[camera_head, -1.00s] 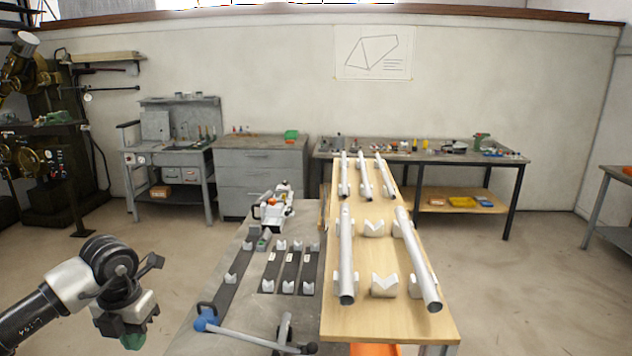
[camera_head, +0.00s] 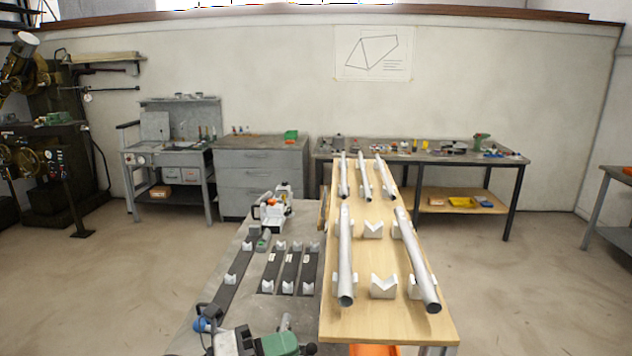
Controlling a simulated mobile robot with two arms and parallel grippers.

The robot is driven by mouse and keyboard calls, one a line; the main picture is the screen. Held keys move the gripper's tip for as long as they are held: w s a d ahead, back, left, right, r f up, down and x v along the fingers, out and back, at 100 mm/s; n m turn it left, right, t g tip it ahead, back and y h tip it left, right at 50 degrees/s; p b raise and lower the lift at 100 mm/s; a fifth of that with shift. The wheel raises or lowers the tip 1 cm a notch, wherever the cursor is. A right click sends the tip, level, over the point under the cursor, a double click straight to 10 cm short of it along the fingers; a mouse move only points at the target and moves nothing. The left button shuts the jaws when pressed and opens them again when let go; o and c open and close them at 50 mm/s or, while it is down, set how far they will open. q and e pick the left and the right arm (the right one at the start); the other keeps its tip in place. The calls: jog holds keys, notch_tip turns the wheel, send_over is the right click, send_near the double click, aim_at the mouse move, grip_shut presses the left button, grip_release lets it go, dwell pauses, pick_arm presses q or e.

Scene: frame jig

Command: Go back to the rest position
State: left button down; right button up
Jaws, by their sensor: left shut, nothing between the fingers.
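My right gripper is not in view.
Silver tubes (camera_head: 345,262) rest in V-blocks on the wooden table (camera_head: 378,325) to the right. Dark rails (camera_head: 290,268) with white V-blocks and a white-and-orange device (camera_head: 272,212) sit on the jig table. The floor to the left is clear.

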pick_arm(q)
jog(key=a+n+t+y, duration=0.8)
jog(key=n+t, duration=0.5)
jog(key=n, duration=0.5)
jog(key=s+a+f+n+g+y, duration=0.2)
jog(key=a+f+n+g+y, duration=0.1)
jog(key=f+n+y, duration=0.25)
jog(key=s+a+f+n+g+y, duration=0.25)
jog(key=a+f+n+y, duration=0.2)
jog(key=f, duration=0.25)
jog(key=s+f+n+g, duration=0.2)
jog(key=s+f+g, duration=0.3)
jog(key=s, duration=0.4)
jog(key=s+f+n+g, duration=0.2)
jog(key=s+f+g, duration=0.35)
jog(key=s, duration=0.45)
notch_tip(320, 180, down, 25)
jog(key=g, duration=0.1)
jog(key=s+a+f+g, duration=0.1)
jog(key=s+a+f, duration=0.2)
jog(key=s+f, duration=1.3)
jog(key=shift+s+a+f+m+y, duration=0.15)
jog(key=shift+f+m+y, duration=0.15)
jog(key=shift+f+m, duration=0.1)
jog(key=c, duration=1.8)
grip_release()
jog(key=shift+c, duration=0.2)
